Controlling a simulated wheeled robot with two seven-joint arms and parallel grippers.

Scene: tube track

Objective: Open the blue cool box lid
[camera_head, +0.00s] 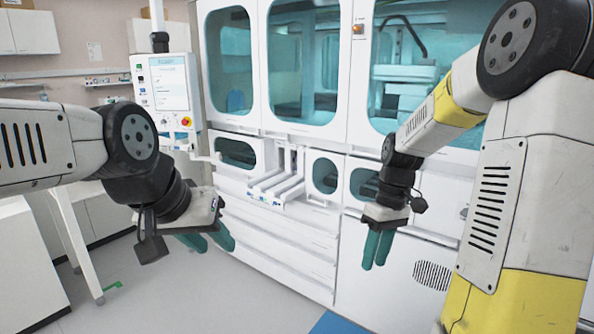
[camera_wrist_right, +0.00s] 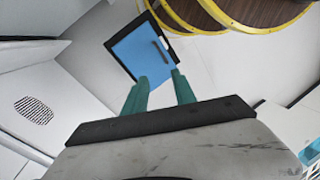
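The blue cool box lid (camera_wrist_right: 135,50) shows in the right wrist view as a flat blue panel with a dark rim and a dark bar handle (camera_wrist_right: 160,50). It looks closed. In the head view only a blue corner (camera_head: 338,324) shows at the bottom edge. My right gripper (camera_head: 374,264) points down in front of the white machine, its teal fingers empty. In the wrist view its fingers (camera_wrist_right: 160,77) are apart, with the lid beyond them; I cannot tell the distance. My left gripper (camera_head: 212,246) hangs at the left, fingers apart and empty.
The large white machine (camera_head: 285,240) with tinted windows fills the back. A control screen (camera_head: 169,87) stands at its left. A white cabinet (camera_head: 25,270) stands at the far left. A yellow-edged round brown thing (camera_wrist_right: 245,10) lies near the lid. Open floor (camera_head: 190,290) lies between.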

